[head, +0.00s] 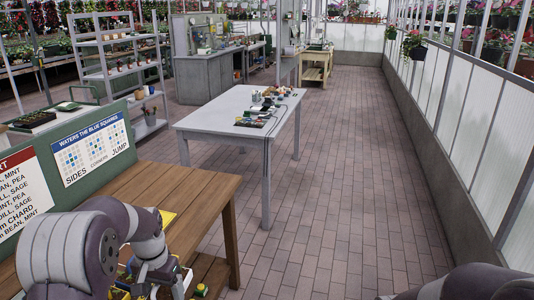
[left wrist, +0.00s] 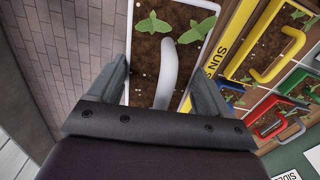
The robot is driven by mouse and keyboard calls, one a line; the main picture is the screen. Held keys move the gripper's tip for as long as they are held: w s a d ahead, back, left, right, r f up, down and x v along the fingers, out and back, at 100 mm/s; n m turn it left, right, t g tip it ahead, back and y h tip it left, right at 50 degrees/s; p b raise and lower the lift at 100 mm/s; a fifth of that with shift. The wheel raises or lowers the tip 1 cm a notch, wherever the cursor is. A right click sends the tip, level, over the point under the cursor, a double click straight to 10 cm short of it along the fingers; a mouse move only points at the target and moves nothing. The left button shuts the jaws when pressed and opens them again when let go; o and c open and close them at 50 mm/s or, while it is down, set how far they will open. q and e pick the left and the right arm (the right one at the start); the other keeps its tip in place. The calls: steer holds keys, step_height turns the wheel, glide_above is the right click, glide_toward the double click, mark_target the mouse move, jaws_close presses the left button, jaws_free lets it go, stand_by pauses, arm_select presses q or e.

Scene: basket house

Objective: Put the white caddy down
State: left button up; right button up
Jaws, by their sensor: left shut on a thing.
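The white caddy (left wrist: 131,52) is in the left wrist view, filled with dark soil and green seedlings. Its curved white handle (left wrist: 167,75) stands between the fingers of my left gripper (left wrist: 163,88), which is shut on it. In the head view my left gripper (head: 160,275) is low over the front of the wooden table, and the caddy is mostly hidden behind it. I cannot tell whether the caddy's base touches anything. My right gripper is out of view; only part of that arm shows at the bottom right.
Right of the caddy in the left wrist view is a yellow-edged strip (left wrist: 236,45) with lettering. Beyond it are a yellow handle (left wrist: 281,62), a red handle (left wrist: 267,128) and other planted caddies. The wooden table (head: 185,190) has bare planks toward the back. A grey table (head: 215,112) stands beyond.

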mark_target(172, 299)
arm_select(q)
steer(key=f, duration=0.1)
steer(key=w+f+n, duration=0.1)
steer(key=f, duration=0.1)
steer(key=d+f+n+p, duration=0.1)
steer(key=shift+w+f, duration=0.3)
steer(key=shift+f, duration=0.1)
steer(key=s+d+f+p, duration=0.1)
steer(key=s+d+f, duration=0.3)
steer(key=f, duration=0.3)
steer(key=shift+d, duration=0.2)
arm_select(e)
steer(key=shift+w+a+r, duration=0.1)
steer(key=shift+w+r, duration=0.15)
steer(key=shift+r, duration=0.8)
